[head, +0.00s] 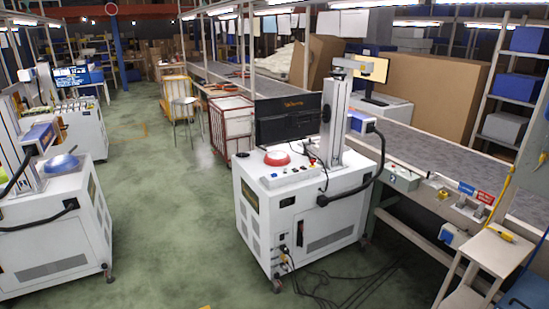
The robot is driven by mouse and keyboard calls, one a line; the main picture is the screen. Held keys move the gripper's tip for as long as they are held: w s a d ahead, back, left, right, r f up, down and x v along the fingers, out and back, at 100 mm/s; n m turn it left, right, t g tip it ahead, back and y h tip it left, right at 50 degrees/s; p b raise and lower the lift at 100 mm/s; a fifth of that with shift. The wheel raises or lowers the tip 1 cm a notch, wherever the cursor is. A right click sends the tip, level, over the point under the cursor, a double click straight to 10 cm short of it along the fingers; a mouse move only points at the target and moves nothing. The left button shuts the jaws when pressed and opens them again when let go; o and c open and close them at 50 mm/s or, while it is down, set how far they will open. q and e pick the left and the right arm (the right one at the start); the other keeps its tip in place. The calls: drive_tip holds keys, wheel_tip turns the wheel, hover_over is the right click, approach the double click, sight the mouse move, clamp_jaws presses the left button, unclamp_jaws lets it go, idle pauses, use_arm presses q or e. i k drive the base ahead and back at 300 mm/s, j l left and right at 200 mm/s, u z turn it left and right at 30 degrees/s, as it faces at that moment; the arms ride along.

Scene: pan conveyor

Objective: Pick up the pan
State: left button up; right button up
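I see nothing that I can clearly tell is the pan. A small red round object (277,158) lies on top of the white machine cabinet (315,222) in the middle of the head view. A similar blue round object (62,163) lies on the white cabinet (50,225) at the left. Both are too small to tell whether either is a pan. Neither of my grippers shows in the head view.
A long grey conveyor (425,150) runs behind the middle cabinet. A black monitor (288,118) stands on that cabinet. Black cables (335,290) lie on the floor at its right. A small wooden stand (488,247) is at the right. The green floor (165,215) between the cabinets is clear.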

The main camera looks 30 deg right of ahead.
sight(277, 159)
drive_tip(key=i+z, duration=0.35)
drive_tip(key=i, duration=0.85)
drive_tip(key=i+u, duration=0.1)
drive_tip(key=i, duration=0.8)
drive_tip(key=i+u, duration=0.1)
drive_tip(key=i, duration=0.75)
drive_tip(key=i+l+u, duration=0.1)
drive_tip(key=i, duration=0.8)
drive_tip(key=i+z, duration=0.15)
drive_tip(key=i, duration=0.45)
drive_tip(key=i+j+z, duration=0.15)
drive_tip(key=i, duration=0.4)
drive_tip(key=i+z, duration=0.2)
drive_tip(key=z, duration=0.25)
drive_tip(key=i+z, duration=0.2)
drive_tip(key=z, duration=0.3)
drive_tip(key=i+j+z, duration=0.1)
drive_tip(key=z, duration=0.35)
drive_tip(key=i+j+z, duration=0.2)
drive_tip(key=z, duration=0.25)
drive_tip(key=i+j+z, duration=0.1)
drive_tip(key=z, duration=0.3)
drive_tip(key=i+j+z, duration=0.15)
drive_tip(key=z, duration=0.25)
drive_tip(key=i, duration=0.1)
